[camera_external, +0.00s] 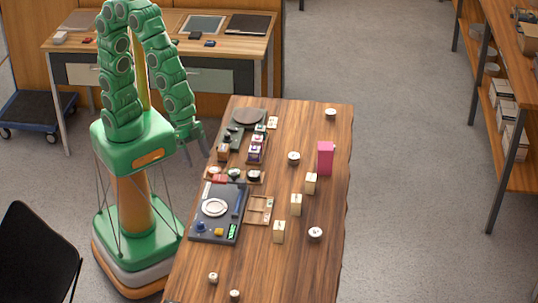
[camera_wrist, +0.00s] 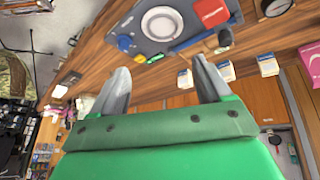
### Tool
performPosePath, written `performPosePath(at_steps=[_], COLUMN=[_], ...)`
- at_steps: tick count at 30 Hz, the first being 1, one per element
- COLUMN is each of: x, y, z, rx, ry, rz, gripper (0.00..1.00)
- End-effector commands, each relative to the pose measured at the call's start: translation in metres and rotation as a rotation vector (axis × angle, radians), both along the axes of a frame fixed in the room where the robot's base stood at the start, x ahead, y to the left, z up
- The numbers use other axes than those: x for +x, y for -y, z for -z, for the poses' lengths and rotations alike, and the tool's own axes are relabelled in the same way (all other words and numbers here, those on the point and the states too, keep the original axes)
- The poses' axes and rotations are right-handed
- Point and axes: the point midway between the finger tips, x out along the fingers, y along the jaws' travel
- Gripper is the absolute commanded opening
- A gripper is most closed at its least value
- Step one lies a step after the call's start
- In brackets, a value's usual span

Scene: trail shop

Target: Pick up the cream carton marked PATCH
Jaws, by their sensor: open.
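Three small cream cartons stand in a row on the wooden table: one nearest the front (camera_external: 278,232), one in the middle (camera_external: 295,205) and one farther back (camera_external: 311,184). They also show in the wrist view, as a left carton (camera_wrist: 185,79), a middle carton (camera_wrist: 226,72) and a right carton (camera_wrist: 267,65). Their markings are too small to read, so I cannot tell which says PATCH. My gripper (camera_external: 193,140) is raised by the table's left edge, apart from the cartons. In the wrist view its two fingers (camera_wrist: 158,66) are spread with nothing held between them.
A tall pink box (camera_external: 325,158) stands behind the cartons. A dark tray with a white dish (camera_external: 214,207) and a wooden divided tray (camera_external: 259,210) lie to their left. Small round lidded pots, one (camera_external: 315,234) right of the front carton, stand around. The table's right side is mostly clear.

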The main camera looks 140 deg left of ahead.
Motion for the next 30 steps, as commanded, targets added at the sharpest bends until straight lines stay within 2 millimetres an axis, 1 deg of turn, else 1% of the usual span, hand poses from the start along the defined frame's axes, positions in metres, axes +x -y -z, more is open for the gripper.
performPosePath(at_steps=[1, 3, 6, 8, 12, 14, 15, 17, 21, 27, 30], x=[0.012, 0.028, 0.049, 0.062, 0.085, 0.093, 0.097, 0.104, 0.113, 0.115, 0.113], y=[-0.010, -0.025, -0.046, -0.061, -0.097, -0.113, -0.124, -0.141, -0.181, -0.238, -0.259], z=[0.007, 0.013, 0.023, 0.028, 0.041, 0.047, 0.052, 0.056, 0.070, 0.087, 0.093], rx=[0.004, 0.016, 0.034, 0.050, 0.091, 0.110, 0.124, 0.149, 0.210, 0.309, 0.355], ry=[0.026, 0.073, 0.133, 0.174, 0.259, 0.292, 0.314, 0.349, 0.422, 0.515, 0.550], rz=[-0.021, -0.053, -0.098, -0.126, -0.193, -0.223, -0.242, -0.271, -0.339, -0.433, -0.468], gripper=[0.78, 0.78, 0.78, 0.78, 0.78, 0.78, 0.78, 0.78, 0.78, 0.78, 0.78])
